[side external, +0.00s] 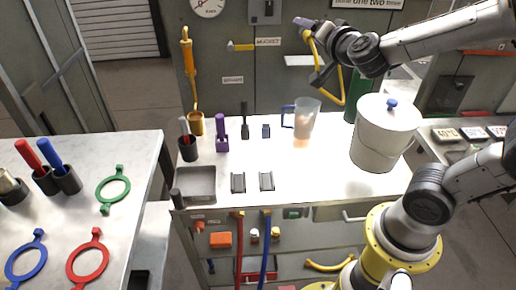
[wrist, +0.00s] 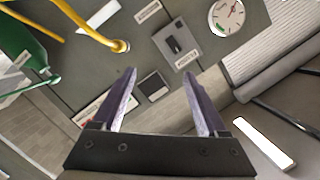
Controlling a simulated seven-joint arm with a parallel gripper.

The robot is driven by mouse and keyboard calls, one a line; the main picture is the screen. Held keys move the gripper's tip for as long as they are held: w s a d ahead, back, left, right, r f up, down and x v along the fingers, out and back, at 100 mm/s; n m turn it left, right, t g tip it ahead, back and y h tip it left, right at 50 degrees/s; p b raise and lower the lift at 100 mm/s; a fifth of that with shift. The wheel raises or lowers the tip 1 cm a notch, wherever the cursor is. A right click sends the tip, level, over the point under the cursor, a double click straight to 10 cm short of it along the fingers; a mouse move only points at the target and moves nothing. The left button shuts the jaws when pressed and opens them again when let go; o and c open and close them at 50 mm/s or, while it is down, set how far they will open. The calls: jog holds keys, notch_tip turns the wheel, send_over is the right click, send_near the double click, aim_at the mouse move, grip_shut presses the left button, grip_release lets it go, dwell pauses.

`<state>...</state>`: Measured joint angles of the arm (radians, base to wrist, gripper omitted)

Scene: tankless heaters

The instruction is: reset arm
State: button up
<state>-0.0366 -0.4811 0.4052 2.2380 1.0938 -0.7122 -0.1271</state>
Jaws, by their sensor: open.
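My gripper (side external: 308,50) is raised above the back of the white worktable (side external: 322,183) in the side external view, in front of the grey wall panels. It points left and away from the tabletop. In the wrist view my gripper (wrist: 160,74) shows two purple-grey fingers spread apart with nothing between them. Beyond them are the grey wall panel, a switch plate (wrist: 176,45) and a round gauge (wrist: 226,16). The gripper holds nothing.
A white lidded pot (side external: 382,140) stands at the table's right, below my arm. A clear jug (side external: 306,120), a purple-handled tool (side external: 221,135) and a grey tray (side external: 195,184) are on the table. A yellow pipe (side external: 326,72) runs close behind the gripper. The front middle is clear.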

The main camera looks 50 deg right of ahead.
jog(key=s+a+r+n+t+y, duration=0.15)
jog(key=s+a+n+y, duration=0.35)
jog(key=a+n+y, duration=0.6)
jog(key=s+f+n+g+h, duration=0.2)
jog(key=s+f+n+g, duration=0.2)
jog(key=s+f+g, duration=0.5)
jog(key=s+f, duration=0.2)
jog(key=s, duration=0.4)
jog(key=shift+a+f, duration=0.2)
jog(key=shift+f, duration=0.15)
jog(key=shift+s, duration=0.1)
